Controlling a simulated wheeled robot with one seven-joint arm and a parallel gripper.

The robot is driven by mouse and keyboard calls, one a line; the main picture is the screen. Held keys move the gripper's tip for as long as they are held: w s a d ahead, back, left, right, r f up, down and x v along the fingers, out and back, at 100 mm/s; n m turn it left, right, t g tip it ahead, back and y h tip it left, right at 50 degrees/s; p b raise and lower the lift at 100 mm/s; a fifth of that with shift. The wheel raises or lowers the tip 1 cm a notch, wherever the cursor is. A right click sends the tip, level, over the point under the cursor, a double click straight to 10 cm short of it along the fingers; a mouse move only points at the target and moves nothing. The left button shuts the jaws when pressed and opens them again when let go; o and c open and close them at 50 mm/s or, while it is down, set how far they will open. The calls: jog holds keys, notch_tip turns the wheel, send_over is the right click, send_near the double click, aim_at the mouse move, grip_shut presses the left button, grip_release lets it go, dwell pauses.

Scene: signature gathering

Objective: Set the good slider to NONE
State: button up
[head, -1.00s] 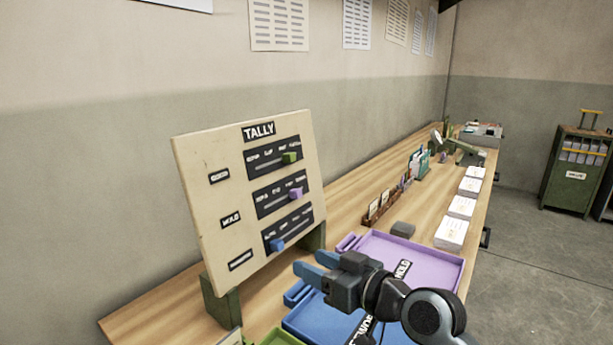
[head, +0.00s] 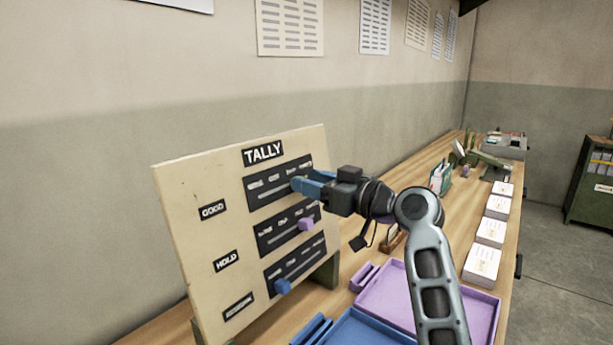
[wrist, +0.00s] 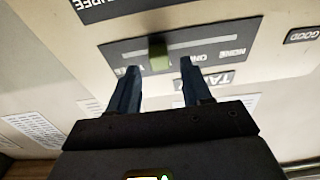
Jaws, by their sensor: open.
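The tally board (head: 190,230) stands tilted on the table with three slider rows. The GOOD label (head: 213,210) marks the top row. My gripper (head: 298,184) is open at that row's right part, its fingers hiding the knob in the head view. In the wrist view, where the board is upside down, the green knob (wrist: 158,55) lies between the open fingertips (wrist: 159,66); contact cannot be told. The knob is away from the NONE label (wrist: 232,53), nearer the slot's opposite end. NONE is at the row's left end in the head view.
A purple knob (head: 306,223) is in the HOLD row just below my gripper, and a blue knob (head: 283,286) is in the bottom row. A purple tray (head: 480,305) and a blue tray (head: 350,335) lie on the table (head: 415,180) right of the board.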

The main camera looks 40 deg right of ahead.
jog(key=shift+w+a, duration=0.25)
jog(key=shift+w, duration=0.7)
grip_shut()
jog(key=shift+a, duration=0.1)
